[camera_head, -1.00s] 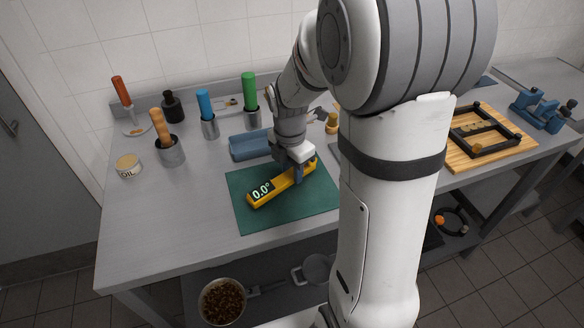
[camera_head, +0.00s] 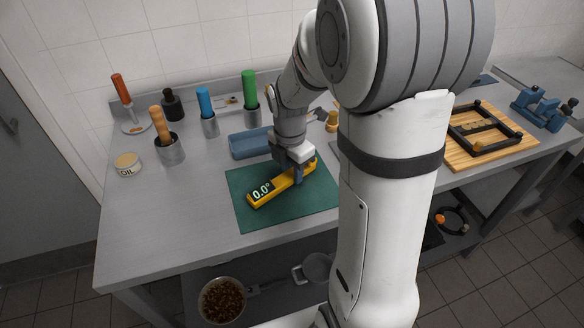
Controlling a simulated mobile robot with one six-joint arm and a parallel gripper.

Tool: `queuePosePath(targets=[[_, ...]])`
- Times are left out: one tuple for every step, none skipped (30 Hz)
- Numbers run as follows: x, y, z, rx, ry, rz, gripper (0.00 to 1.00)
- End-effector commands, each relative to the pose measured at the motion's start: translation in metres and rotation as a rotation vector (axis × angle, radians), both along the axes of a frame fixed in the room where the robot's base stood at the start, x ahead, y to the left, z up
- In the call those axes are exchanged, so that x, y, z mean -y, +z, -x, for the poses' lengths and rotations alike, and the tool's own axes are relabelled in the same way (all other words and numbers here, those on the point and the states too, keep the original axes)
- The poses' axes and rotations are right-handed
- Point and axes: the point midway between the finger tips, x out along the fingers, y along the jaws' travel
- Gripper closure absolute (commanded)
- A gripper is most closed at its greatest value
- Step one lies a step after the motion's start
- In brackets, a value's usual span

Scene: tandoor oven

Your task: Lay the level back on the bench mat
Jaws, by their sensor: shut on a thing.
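The yellow level (camera_head: 270,194) is over the green bench mat (camera_head: 256,219), set at a slant from lower left to upper right. Its dark display reads 0.0°. It looks flat and on or very near the mat; I cannot tell whether it touches. My gripper (camera_head: 296,178) comes down from above and is shut on the level near the middle of its length. The fingers partly hide the level there. My own arm covers the mat's right side.
A blue tray (camera_head: 249,144) lies just behind the mat. A wooden board (camera_head: 488,148) with a black frame is at right. The bench's front left is clear.

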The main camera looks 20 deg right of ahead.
Motion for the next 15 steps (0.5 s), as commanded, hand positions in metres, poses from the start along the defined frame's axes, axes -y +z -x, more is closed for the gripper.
queuePosePath(targets=[[0.0000, -0.0027, 0.0000, 0.000, 0.000, 0.000, 1.00], [0.0001, -0.0036, 0.0000, 0.000, 0.000, 0.000, 1.00], [0.0001, -0.0046, 0.0000, 0.000, 0.000, 0.000, 1.00], [0.0000, -0.0051, -0.0001, 0.000, 0.000, 0.000, 1.00], [0.0000, -0.0054, -0.0001, 0.000, 0.000, 0.000, 1.00], [0.0001, -0.0046, -0.0001, 0.001, 0.000, 0.000, 0.67], [0.0000, -0.0044, -0.0001, 0.000, 0.000, 0.000, 0.65], [0.0000, -0.0044, -0.0001, 0.000, 0.000, 0.000, 0.62], [0.0000, -0.0044, -0.0001, 0.000, 0.000, 0.000, 0.59], [0.0000, -0.0044, -0.0001, 0.000, 0.000, 0.000, 0.57], [0.0000, -0.0044, -0.0001, 0.000, 0.000, 0.000, 0.54], [0.0000, -0.0044, -0.0001, 0.000, 0.000, 0.000, 0.51], [0.0000, -0.0044, -0.0001, 0.000, 0.000, 0.000, 0.48], [0.0000, -0.0044, -0.0001, 0.000, 0.000, 0.000, 0.46], [0.0000, -0.0044, -0.0001, 0.000, 0.000, 0.000, 0.44]])
